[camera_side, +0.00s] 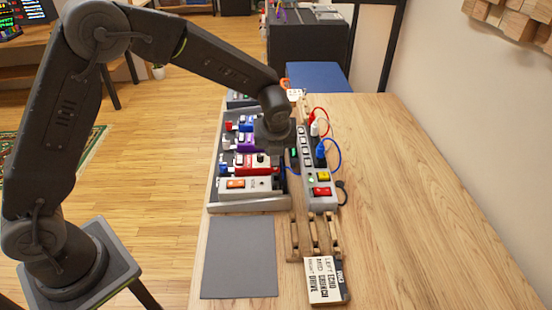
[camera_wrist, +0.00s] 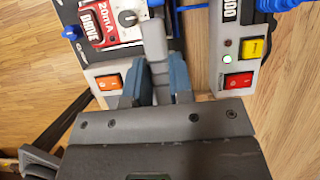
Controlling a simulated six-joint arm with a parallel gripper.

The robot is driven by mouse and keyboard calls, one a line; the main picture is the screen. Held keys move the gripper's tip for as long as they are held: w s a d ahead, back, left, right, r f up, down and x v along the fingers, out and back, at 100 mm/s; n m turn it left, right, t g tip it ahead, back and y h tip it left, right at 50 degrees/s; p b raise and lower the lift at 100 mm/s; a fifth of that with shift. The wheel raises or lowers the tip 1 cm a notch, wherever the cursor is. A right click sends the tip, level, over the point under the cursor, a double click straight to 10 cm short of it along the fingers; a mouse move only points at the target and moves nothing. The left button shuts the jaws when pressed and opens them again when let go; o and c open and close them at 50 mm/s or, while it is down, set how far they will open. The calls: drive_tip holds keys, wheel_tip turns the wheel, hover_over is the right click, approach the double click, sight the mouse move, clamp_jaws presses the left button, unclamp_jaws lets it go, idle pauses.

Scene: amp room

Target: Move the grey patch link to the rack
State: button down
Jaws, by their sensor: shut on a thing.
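My gripper (camera_wrist: 162,88) is shut on a grey patch link (camera_wrist: 156,48), a slim grey piece that sticks out between the two blue-grey fingers. In the side view my gripper (camera_side: 274,140) is over the right edge of the pedal board (camera_side: 250,204), and the link is hidden or cannot be told apart there. A wooden slatted rack (camera_side: 314,236) lies on the table in front of the power unit. In the wrist view the link is right of the red DRIVE pedal (camera_wrist: 112,22).
Several pedals stand on the board, the red one (camera_side: 253,163) near its front. The power unit (camera_side: 320,192), with coloured buttons and cables, stands close on the right. A grey mat (camera_side: 239,258) and a label block (camera_side: 325,281) lie nearer the camera. The table's right side is clear.

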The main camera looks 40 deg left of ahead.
drive_tip(key=s+a+r, duration=0.4)
drive_tip(key=a+r, duration=0.2)
drive_tip(key=a, duration=0.4)
drive_tip(key=m+g+h, duration=0.6)
drive_tip(key=m+g, duration=0.1)
drive_tip(key=m, duration=2.9)
hover_over(334, 234)
wheel_tip(334, 234, down, 6)
drive_tip(key=shift+w+a+f, duration=0.15)
drive_tip(key=shift+f, duration=0.95)
drive_tip(key=shift+w+a+f, duration=0.15)
drive_tip(key=shift+a+f, duration=0.05)
drive_tip(key=shift+f, duration=0.95)
drive_tip(key=shift+w+a+f, duration=0.15)
drive_tip(key=shift+f, duration=0.95)
drive_tip(key=shift+f, duration=1)
drive_tip(key=c, duration=0.9)
unclamp_jaws()
drive_tip(key=shift+c, duration=0.2)
